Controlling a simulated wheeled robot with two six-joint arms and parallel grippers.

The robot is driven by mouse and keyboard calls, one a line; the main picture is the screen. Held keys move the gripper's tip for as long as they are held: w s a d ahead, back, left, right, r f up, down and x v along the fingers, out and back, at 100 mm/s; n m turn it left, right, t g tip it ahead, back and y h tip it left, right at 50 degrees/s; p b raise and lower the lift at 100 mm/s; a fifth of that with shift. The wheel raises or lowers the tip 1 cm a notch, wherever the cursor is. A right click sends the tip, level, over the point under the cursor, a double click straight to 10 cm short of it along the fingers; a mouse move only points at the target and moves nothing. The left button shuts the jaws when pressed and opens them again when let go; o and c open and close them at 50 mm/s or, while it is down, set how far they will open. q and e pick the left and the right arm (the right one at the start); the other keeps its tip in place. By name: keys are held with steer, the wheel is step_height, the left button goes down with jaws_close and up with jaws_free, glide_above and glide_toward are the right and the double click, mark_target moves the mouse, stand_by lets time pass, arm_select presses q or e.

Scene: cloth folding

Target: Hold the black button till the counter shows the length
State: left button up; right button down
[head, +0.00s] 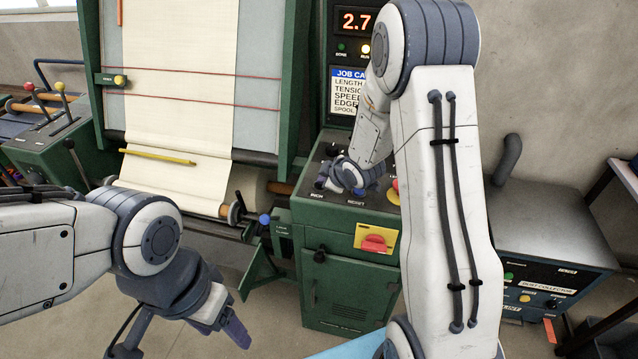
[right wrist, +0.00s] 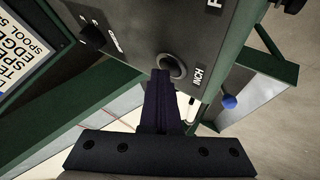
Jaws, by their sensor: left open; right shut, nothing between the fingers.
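The counter (head: 356,21) on the green machine shows red digits starting 2.7; my right arm covers its right side. A job card (head: 347,92) below lists length, with the values hidden. In the right wrist view, a dark round button in a ring (right wrist: 172,66) sits beside the INCH label. My right gripper (right wrist: 164,78) is shut and empty, its fingertips at the button's edge; whether the button is pressed in I cannot tell. In the head view the right gripper (head: 338,180) hides the button. My left gripper (head: 234,330) is open and empty, low in front of the machine.
A red stop switch on a yellow plate (head: 375,241) is on the panel's front. Cream cloth (head: 180,85) hangs on the frame at left, crossed by red lines. A grey box (head: 545,235) stands at right.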

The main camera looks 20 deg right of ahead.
steer(key=shift+r+p, duration=0.65)
steer(key=shift+r, duration=0.2)
step_height(320, 180, up, 5)
steer(key=p, duration=0.4)
steer(key=shift+r, duration=0.1)
